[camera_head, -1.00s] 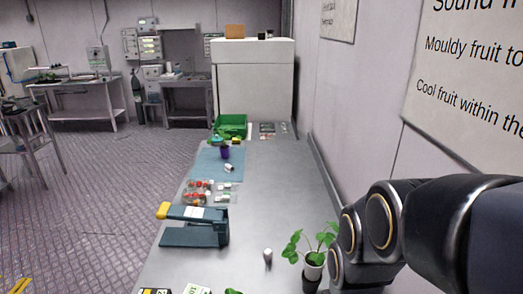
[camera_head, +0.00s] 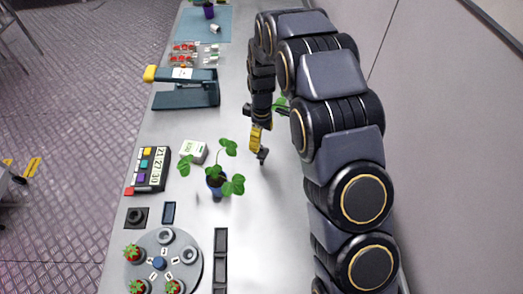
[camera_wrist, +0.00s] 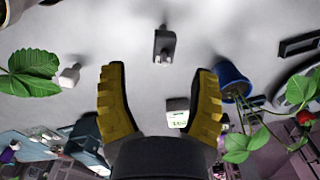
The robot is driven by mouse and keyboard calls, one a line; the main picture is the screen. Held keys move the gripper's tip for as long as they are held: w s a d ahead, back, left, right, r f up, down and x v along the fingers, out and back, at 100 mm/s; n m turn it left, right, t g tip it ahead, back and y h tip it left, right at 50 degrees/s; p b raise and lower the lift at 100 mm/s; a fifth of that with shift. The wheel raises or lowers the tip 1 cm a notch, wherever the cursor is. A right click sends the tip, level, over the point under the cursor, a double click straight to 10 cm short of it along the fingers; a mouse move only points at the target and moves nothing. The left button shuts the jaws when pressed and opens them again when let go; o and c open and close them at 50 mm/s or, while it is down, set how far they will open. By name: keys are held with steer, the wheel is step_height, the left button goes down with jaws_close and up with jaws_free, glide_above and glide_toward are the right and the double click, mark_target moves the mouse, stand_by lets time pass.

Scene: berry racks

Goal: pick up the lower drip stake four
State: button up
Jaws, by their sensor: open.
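My gripper (camera_wrist: 160,100) is open and empty, its two yellow fingers spread wide above the bench; it also shows from the side in the head view (camera_head: 257,143). Ahead of the fingers in the wrist view lies a small dark grey block with a paler peg (camera_wrist: 164,45), apart from them. A small pale peg-like piece (camera_wrist: 68,75) stands left of the fingers, beside green leaves. No readable mark shows which piece is lower drip stake four.
A blue potted plant (camera_head: 217,184) stands left of the gripper, with a white box (camera_head: 193,151) behind it. A round grey turntable (camera_head: 192,277), a black tray (camera_head: 220,262) and a numbered panel (camera_head: 150,167) are nearer. A blue press (camera_head: 190,96) stands farther back.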

mark_target(262, 149)
steer(key=f, duration=0.7)
steer(key=shift+s+f, duration=0.25)
steer(key=shift+s, duration=0.05)
steer(key=c, duration=0.9)
